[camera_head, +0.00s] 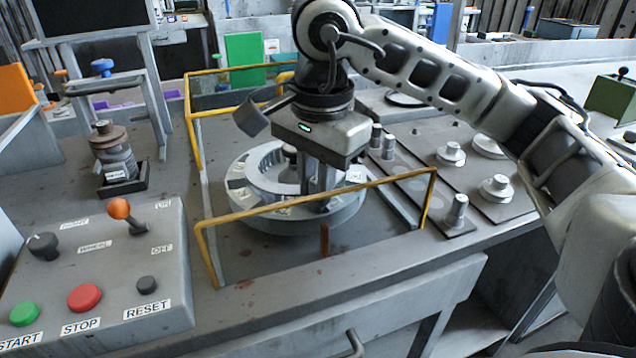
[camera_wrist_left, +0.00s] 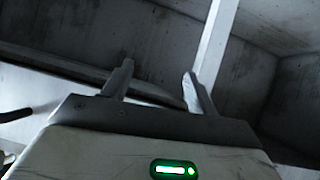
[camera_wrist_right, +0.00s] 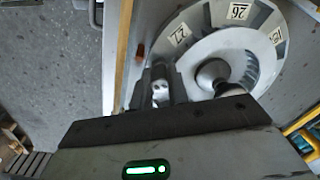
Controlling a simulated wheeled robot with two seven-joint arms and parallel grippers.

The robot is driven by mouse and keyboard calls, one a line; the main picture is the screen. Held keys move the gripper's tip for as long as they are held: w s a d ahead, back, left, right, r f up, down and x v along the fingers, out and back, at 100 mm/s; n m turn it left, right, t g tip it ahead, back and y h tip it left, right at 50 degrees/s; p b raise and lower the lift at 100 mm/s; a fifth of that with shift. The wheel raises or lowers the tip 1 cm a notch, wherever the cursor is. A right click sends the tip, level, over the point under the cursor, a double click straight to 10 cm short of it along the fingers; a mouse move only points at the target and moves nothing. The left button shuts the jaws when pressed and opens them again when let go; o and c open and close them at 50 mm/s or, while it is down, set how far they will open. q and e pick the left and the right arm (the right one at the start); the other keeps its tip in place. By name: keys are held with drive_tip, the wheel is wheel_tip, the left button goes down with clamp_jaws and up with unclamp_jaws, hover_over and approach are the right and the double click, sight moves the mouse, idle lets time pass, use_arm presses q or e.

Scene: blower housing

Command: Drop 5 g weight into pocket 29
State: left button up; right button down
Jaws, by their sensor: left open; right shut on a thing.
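The round grey pocket wheel (camera_head: 240,195) lies inside the yellow guard frame, with a dark knob at its centre. My right gripper (camera_head: 320,192) points down over its right front part. In the right wrist view, my right gripper (camera_wrist_right: 160,78) is shut on a small shiny metal piece, seemingly the 5 g weight (camera_wrist_right: 160,92), mostly hidden by the fingers. That view shows pocket labels 27 (camera_wrist_right: 180,34) and 26 (camera_wrist_right: 238,12); I cannot make out a 29. My left gripper (camera_wrist_left: 158,72) is open and empty in the left wrist view, away from the wheel.
The yellow guard rail (camera_head: 320,205) runs low in front of the wheel. Several metal weights, one of them a stepped weight (camera_head: 495,188), stand on dark plates at right. A control box (camera_head: 100,270) with buttons and a lever stands front left.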

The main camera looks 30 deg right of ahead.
use_arm(q)
drive_tip(key=shift+s+f, duration=0.2)
drive_tip(key=shift+f, duration=0.35)
use_arm(e)
drive_tip(key=f, duration=0.2)
drive_tip(key=shift+s+a+f+g, duration=0.2)
drive_tip(key=shift+s+f+g, duration=0.15)
drive_tip(key=shift+s+g, duration=0.05)
use_arm(q)
drive_tip(key=shift+s, duration=0.1)
use_arm(e)
drive_tip(key=c, duration=1.3)
unclamp_jaws()
drive_tip(key=shift+r, duration=0.15)
drive_tip(key=shift+w+d+r+p, duration=0.15)
drive_tip(key=shift+w+r+p, duration=0.15)
drive_tip(key=shift+r+p, duration=0.45)
drive_tip(key=shift+w+d+r+p, duration=0.15)
drive_tip(key=shift+w+r+p, duration=0.1)
drive_tip(key=shift+r+p, duration=0.45)
wheel_tip(320, 180, up, 4)
drive_tip(key=shift+p, duration=1.15)
use_arm(q)
drive_tip(key=r, duration=0.5)
drive_tip(key=shift+w+d+r, duration=0.1)
drive_tip(key=shift+w+r, duration=0.1)
drive_tip(key=shift+w, duration=0.2)
use_arm(e)
drive_tip(key=shift+r, duration=0.25)
